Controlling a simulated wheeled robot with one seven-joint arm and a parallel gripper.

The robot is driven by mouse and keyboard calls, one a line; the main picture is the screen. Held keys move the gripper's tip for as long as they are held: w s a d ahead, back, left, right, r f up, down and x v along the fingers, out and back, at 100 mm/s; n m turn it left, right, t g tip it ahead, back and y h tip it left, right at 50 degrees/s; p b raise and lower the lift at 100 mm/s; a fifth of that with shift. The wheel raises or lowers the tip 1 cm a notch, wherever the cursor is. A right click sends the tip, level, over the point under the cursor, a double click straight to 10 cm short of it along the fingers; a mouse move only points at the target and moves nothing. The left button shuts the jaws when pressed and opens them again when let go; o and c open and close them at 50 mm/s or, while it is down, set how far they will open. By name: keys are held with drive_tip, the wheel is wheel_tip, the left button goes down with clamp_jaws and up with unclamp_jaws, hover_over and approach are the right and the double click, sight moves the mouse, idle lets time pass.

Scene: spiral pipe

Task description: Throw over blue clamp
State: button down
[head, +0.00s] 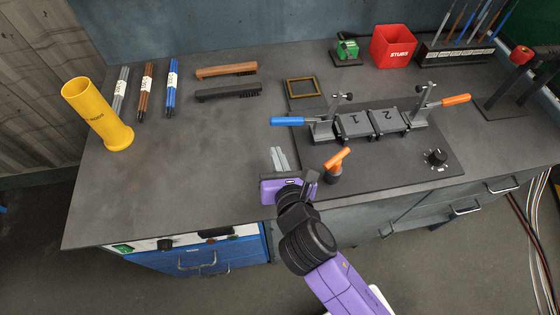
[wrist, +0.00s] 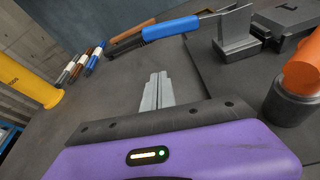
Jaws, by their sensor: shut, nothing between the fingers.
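The blue clamp handle (head: 288,121) sticks out to the left from the left clamp post of the fixture, about level. It also shows in the wrist view (wrist: 171,28), ahead of my gripper and above its fingers in the picture. My gripper (head: 280,158) has its grey fingers together and empty, low over the bench in front of the blue handle and apart from it. The fingers show in the wrist view (wrist: 157,91), pointing away from the purple body. The orange clamp handle (head: 456,99) sticks out to the right from the right post. Blocks 1 (head: 354,126) and 2 (head: 388,120) sit between the posts.
An orange-topped knob (head: 337,160) stands close to the right of my gripper. A dial (head: 437,157) is at the plate's right. The bench's left middle is clear.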

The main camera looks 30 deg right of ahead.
sight(291, 121)
drive_tip(key=x, duration=0.4)
drive_tip(key=shift+w+d+r+p, duration=0.1)
drive_tip(key=shift+w+r+p, duration=0.15)
drive_tip(key=shift+r+p, duration=0.1)
drive_tip(key=r, duration=0.1)
drive_tip(key=r+p, duration=0.1)
drive_tip(key=shift+s+d+r, duration=0.15)
drive_tip(key=shift+d+r, duration=0.1)
drive_tip(key=shift+r, duration=0.3)
